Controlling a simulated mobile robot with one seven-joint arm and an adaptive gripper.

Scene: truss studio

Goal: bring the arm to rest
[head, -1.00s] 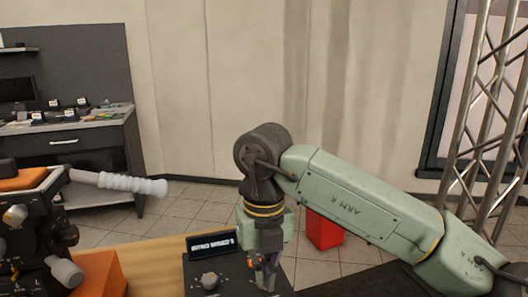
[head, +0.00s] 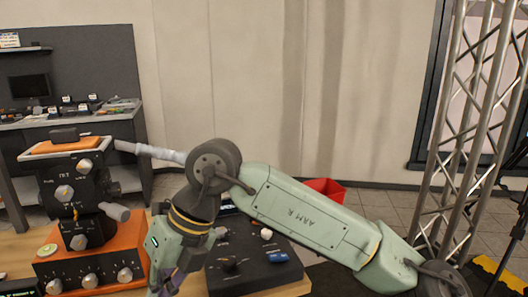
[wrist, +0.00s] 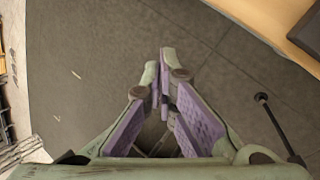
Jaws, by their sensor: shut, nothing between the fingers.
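My arm is pale green with dark grey joints and reaches in from the lower right of the head view. My gripper (head: 168,284) hangs at the bottom of the head view, between an orange box and a black panel box, with its tips near or past the picture edge. In the wrist view my gripper (wrist: 163,82) has its purple-padded fingers brought together at the tips, with nothing held. Grey floor (wrist: 90,75) lies behind the fingers there.
An orange box with knobs (head: 95,265) carries a black device (head: 85,195) left of my gripper. A black panel box (head: 265,255) is to its right. The wooden table (wrist: 265,20) shows in the wrist view's top right. A red bin (head: 326,188) and metal truss (head: 465,130) stand beyond.

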